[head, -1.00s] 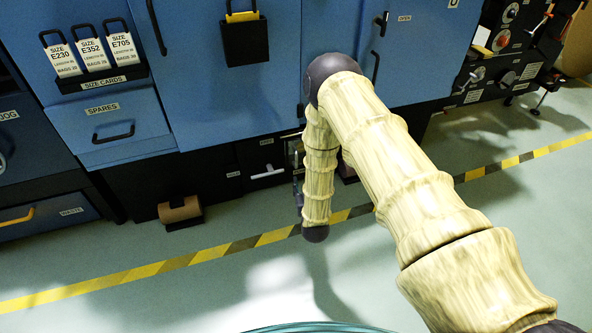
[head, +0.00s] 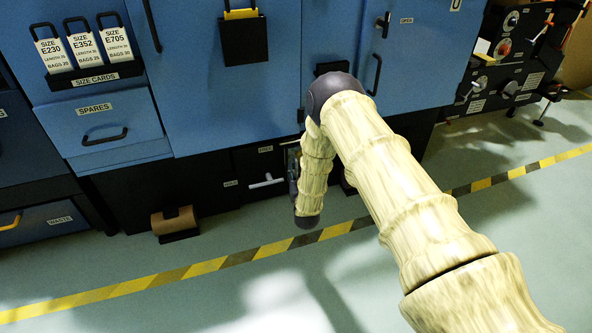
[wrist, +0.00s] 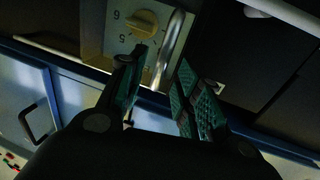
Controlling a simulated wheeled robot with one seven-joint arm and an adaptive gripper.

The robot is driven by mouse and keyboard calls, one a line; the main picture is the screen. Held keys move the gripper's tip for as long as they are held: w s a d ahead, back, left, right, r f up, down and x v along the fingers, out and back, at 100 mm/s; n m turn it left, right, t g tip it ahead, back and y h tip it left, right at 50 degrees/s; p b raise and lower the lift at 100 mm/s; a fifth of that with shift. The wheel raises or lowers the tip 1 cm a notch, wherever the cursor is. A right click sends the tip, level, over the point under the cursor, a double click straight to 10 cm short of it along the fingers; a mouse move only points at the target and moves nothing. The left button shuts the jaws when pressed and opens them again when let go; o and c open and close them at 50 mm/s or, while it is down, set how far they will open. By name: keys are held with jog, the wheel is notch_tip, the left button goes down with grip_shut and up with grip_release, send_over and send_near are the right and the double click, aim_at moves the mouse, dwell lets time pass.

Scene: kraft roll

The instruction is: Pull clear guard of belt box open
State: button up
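In the wrist view, a pale panel with a yellow dial (wrist: 143,25) and the numbers 6 and 5 shows at the top. A bright metal bar (wrist: 170,48), which looks like the handle of the clear guard, stands in front of it, tilted. The guard's clear sheet cannot be made out. My gripper (wrist: 162,62) is open, with the bar between its two green-padded fingers; whether either touches it I cannot tell. In the head view, the belt box (head: 292,158) shows only as a narrow strip beside my forearm, which hides most of it and the gripper.
A blue machine front (head: 200,100) rises behind my arm. A T-shaped handle (head: 266,181) sticks out left of my forearm, and a brown roll (head: 174,221) sits low further left. A yellow-black floor stripe (head: 240,258) runs along the machine; the floor before it is clear.

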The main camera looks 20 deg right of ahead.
aim_at(297, 167)
jog(key=shift+w+d+b, duration=0.15)
jog(key=shift+w+b, duration=0.05)
jog(key=shift+w, duration=0.55)
jog(key=shift+w+d+b, duration=0.1)
jog(key=shift+w+b, duration=0.1)
jog(key=shift+w, duration=0.55)
